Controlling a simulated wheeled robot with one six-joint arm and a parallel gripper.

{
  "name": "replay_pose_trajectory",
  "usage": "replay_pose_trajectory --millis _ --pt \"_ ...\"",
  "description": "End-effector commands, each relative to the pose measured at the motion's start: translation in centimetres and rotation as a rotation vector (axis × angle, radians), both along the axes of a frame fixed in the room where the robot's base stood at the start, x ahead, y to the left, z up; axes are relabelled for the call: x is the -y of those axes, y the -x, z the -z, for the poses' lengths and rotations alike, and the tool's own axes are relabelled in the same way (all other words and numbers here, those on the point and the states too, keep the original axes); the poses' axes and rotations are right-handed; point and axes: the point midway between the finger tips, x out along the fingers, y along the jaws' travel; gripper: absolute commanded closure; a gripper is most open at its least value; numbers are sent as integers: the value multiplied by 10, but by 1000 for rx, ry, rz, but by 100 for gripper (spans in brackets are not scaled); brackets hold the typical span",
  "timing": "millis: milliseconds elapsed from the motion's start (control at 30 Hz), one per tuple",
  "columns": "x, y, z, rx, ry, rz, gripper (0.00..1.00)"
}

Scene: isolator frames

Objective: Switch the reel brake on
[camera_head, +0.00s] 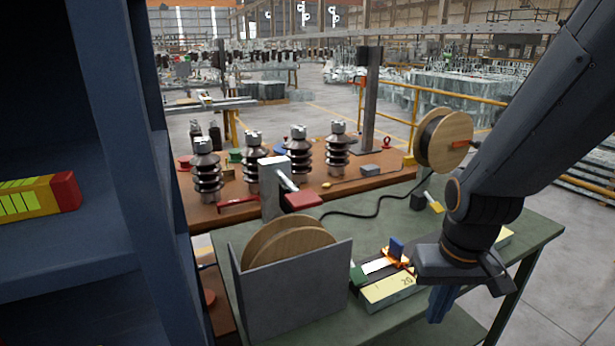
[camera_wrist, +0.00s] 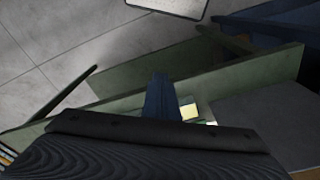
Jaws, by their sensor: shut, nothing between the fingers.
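A grey post (camera_head: 272,195) carries a lever with a red paddle (camera_head: 303,200), tilted down to the right, behind the grey bin of wooden reels. A smaller lever with a yellow tip (camera_head: 433,204) stands on the green bench below the wooden cable reel (camera_head: 443,138). I cannot tell which lever is the reel brake. My gripper (camera_head: 438,305) hangs at the right front of the bench, apart from both levers, its blue fingers pointing down. In the wrist view its fingers (camera_wrist: 158,95) are together and empty, over the bench edge. Neither lever is recognisable there.
The grey bin (camera_head: 295,295) of wooden discs and a pale yellow box (camera_head: 390,288) stand on the green bench (camera_head: 520,232). A black cable (camera_head: 375,207) crosses it. Several ribbed insulators (camera_head: 337,150) stand on the brown table behind. A blue shelf (camera_head: 120,150) blocks the left.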

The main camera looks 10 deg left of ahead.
Motion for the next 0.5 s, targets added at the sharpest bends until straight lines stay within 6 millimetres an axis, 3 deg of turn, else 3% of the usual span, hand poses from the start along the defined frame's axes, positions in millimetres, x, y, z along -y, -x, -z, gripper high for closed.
replay_pose_trajectory --millis 167,300,400,500 --pt "-44 -43 -59 -4 26 -365 100" --pt "-107 -72 -143 -17 57 -842 100" --pt "-153 -74 -210 -28 77 -1189 100" --pt "-191 -64 -271 -37 93 -1501 100"
